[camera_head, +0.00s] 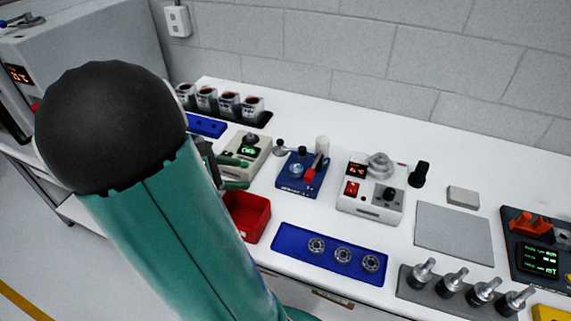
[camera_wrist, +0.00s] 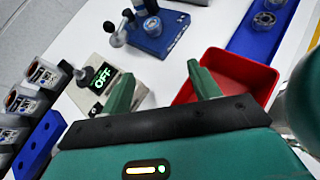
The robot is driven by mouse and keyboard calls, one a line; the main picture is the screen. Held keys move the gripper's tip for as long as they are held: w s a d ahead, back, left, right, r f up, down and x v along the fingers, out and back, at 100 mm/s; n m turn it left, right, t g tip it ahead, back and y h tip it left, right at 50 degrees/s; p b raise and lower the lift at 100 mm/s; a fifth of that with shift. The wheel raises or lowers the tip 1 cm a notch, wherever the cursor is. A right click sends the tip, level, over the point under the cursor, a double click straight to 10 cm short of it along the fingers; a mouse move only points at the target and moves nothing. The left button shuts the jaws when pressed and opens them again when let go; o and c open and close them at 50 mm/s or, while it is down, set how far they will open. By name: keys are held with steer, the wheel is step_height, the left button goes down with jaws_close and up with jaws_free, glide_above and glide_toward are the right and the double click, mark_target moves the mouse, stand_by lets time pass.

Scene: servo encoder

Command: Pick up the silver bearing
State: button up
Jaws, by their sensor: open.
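Three silver bearings lie in a row on a blue tray (camera_head: 290,243) at the front of the bench in the head view: a left one (camera_head: 317,245), a middle one (camera_head: 343,255) and a right one (camera_head: 371,263). In the wrist view one bearing (camera_wrist: 264,20) shows on the blue tray (camera_wrist: 246,42) at the upper right. My gripper (camera_wrist: 160,84) is open and empty, its two green fingers apart, over the area between the display device and the red bin. In the head view my arm largely hides the gripper; only a small green part shows.
A red bin (camera_head: 247,214) stands left of the tray. A device with a green display (camera_head: 246,150), a blue fixture (camera_head: 300,172) and a white device (camera_head: 370,190) stand behind. Silver-topped parts in a grey rack (camera_head: 440,291) stand right. A grey mat (camera_head: 454,232) is bare.

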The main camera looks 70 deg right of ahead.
steer(key=s+d+n+g, duration=0.1)
steer(key=s+d+g, duration=0.1)
steer(key=d, duration=0.1)
glide_toward(300, 168)
steer(key=shift+s+d+f+h, duration=0.15)
steer(key=shift+s+f+h, duration=0.1)
steer(key=shift+s+h, duration=0.2)
steer(key=shift+t, duration=0.3)
steer(key=shift+x, duration=3.05)
steer(key=shift+w+f, duration=0.1)
steer(key=c, duration=1.2)
steer(key=shift+o, duration=0.2)
